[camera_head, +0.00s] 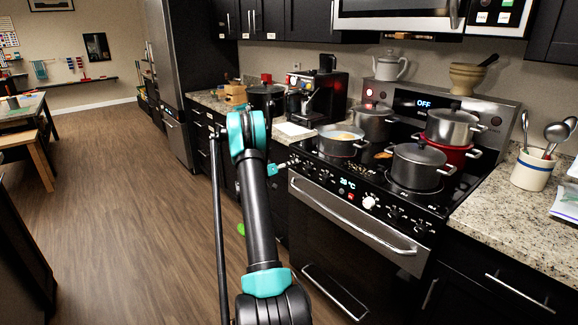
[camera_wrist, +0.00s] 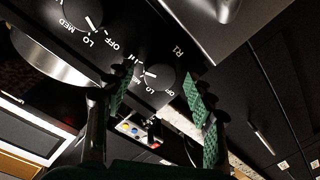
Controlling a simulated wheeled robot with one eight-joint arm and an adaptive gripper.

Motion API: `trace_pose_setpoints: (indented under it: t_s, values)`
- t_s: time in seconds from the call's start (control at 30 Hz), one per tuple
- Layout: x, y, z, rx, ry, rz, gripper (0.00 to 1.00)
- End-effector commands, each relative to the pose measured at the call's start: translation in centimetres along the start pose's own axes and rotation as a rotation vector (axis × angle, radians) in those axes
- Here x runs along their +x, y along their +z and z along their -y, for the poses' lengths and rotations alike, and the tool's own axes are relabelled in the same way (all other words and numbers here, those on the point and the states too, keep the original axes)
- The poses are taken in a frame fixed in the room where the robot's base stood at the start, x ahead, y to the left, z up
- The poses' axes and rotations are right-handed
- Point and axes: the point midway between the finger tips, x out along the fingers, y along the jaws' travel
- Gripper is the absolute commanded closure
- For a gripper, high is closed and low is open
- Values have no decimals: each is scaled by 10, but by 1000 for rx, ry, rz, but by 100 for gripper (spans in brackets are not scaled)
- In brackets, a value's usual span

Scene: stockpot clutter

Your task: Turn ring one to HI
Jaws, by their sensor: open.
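In the wrist view, a dark round knob (camera_wrist: 160,77) sits on the black stove panel beside an "R1" label. Small OFF and LO marks show near it, and a short white pointer line lies on its left side. My gripper (camera_wrist: 156,82) is open, with green-padded fingers on either side of this knob. Contact with the knob cannot be told. A second knob (camera_wrist: 86,14), with OFF, LO and MED marks, is at the upper left. In the head view, the stove (camera_head: 345,205) stands right of my arm, which largely hides my gripper.
Close to the panel, a pan (camera_head: 343,147) with food stands on the cooktop. A dark lidded pot (camera_head: 416,172) and a red pot (camera_head: 452,157) under a steel pot (camera_head: 452,126) stand further right. The oven handle (camera_head: 350,215) sticks out below the panel. Floor at left is clear.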

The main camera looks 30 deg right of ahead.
Motion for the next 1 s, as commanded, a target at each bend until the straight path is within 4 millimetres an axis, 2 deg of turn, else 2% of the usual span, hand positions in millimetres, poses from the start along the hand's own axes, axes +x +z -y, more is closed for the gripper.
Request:
trace_pose_setpoints:
  t_s: [0.13, 0.23, 0.7, 0.8, 1.0]
  values:
    - [-2, 0, 0, 0, -1, -1, 45]
    - [-11, -1, 1, 0, -1, -1, 45]
    - [-98, 0, 1, 0, -2, -1, 45]
    - [-110, 0, 1, 0, -1, -1, 45]
    - [-120, 0, 0, 0, 0, 0, 45]
